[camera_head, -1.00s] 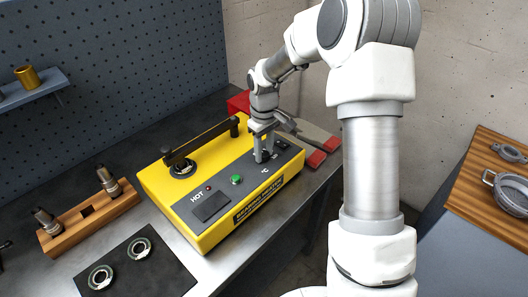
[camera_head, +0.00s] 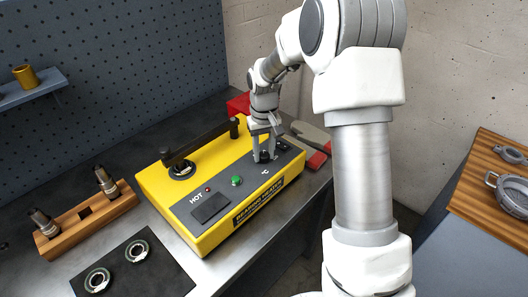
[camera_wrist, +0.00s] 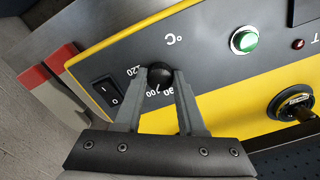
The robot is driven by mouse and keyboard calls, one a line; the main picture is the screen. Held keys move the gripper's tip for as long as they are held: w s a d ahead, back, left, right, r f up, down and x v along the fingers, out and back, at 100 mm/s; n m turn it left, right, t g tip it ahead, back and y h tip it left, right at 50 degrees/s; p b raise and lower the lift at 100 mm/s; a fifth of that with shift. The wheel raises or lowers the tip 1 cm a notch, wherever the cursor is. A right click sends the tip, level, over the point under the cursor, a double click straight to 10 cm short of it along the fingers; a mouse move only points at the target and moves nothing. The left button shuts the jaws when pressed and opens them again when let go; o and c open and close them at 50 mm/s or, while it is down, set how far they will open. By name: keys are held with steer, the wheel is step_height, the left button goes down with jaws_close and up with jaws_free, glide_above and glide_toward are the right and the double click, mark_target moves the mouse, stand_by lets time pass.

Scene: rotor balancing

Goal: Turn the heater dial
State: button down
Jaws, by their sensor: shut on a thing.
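The yellow bearing heater (camera_head: 205,239) stands on the grey bench with a dark control panel on top. Its black dial (camera_wrist: 159,75) sits beside printed numbers and a °C mark. My gripper (camera_head: 264,156) points down at the panel, its two fingers closed on either side of the dial. In the wrist view my gripper (camera_wrist: 158,82) has its fingertips at the dial's two sides. The fingers hide part of the dial and some of the numbers.
A green button (camera_wrist: 244,40), a small red light (camera_wrist: 298,44) and a rocker switch (camera_wrist: 104,92) are on the panel. A black bar (camera_head: 205,140) lies across the heater's back. A wooden block (camera_head: 88,218) with tools and a dark mat (camera_head: 150,275) with two bearings are at left.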

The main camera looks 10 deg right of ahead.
mark_target(264, 155)
steer(key=c, duration=0.5)
jaws_free()
step_height(264, 155, up, 18)
steer(key=shift+f+p, duration=0.25)
steer(key=shift+p, duration=0.2)
steer(key=s+r+t, duration=0.2)
steer(key=s+r, duration=0.1)
steer(key=s, duration=0.4)
steer(key=s+r+t, duration=0.1)
steer(key=s+r, duration=0.3)
steer(key=s, duration=0.3)
steer(key=s+f+m+t, duration=0.1)
steer(key=s+f+t, duration=0.1)
steer(key=s, duration=1.1)
steer(key=shift+s+f+t, duration=0.15)
steer(key=shift+f+t, duration=0.15)
steer(key=shift+f, duration=0.55)
